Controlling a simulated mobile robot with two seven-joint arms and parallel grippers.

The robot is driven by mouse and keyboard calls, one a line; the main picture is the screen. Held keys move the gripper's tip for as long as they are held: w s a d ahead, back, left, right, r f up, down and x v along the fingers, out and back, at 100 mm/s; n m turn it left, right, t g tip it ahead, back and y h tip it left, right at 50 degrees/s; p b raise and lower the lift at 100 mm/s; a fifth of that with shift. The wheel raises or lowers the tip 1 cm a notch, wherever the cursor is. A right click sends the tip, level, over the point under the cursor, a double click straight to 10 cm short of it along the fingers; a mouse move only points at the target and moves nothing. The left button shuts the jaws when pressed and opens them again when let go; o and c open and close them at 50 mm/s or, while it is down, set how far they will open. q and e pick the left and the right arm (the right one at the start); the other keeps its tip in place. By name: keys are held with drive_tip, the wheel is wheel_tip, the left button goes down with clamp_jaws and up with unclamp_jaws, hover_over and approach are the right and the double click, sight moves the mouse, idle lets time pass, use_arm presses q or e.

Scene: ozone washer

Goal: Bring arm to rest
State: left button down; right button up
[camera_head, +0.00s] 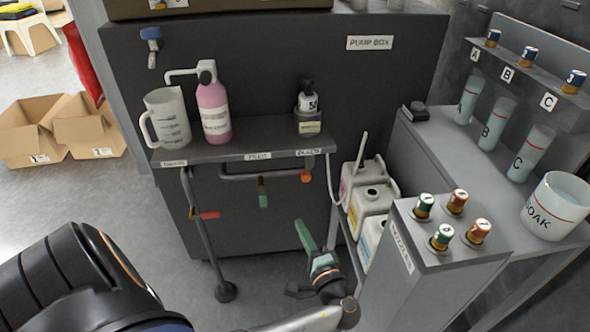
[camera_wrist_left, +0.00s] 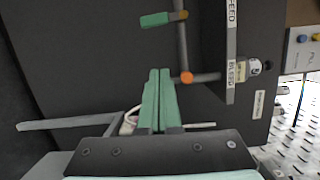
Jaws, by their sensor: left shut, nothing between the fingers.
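My left arm comes in from the bottom left of the head view. My left gripper (camera_head: 305,236) has green fingers that point up and away, below the shelf of the dark pump box. In the left wrist view the two green fingers (camera_wrist_left: 160,98) lie side by side, shut, with nothing between them. The gripper hangs in free space below and in front of the shelf, left of the white jugs. Orange and green valve handles (camera_wrist_left: 187,77) show past the fingertips. My right gripper is not in view.
The shelf (camera_head: 240,150) holds a pitcher (camera_head: 167,118), a pink bottle (camera_head: 214,108) and a small dark-topped bottle (camera_head: 308,105). White jugs (camera_head: 368,195) and a grey stand with several capped knobs (camera_head: 440,250) are close on the right. Cardboard boxes (camera_head: 35,130) lie on the floor at left.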

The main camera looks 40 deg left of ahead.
use_arm(q)
drive_tip(key=shift+s+d, duration=0.3)
drive_tip(key=shift+d, duration=0.25)
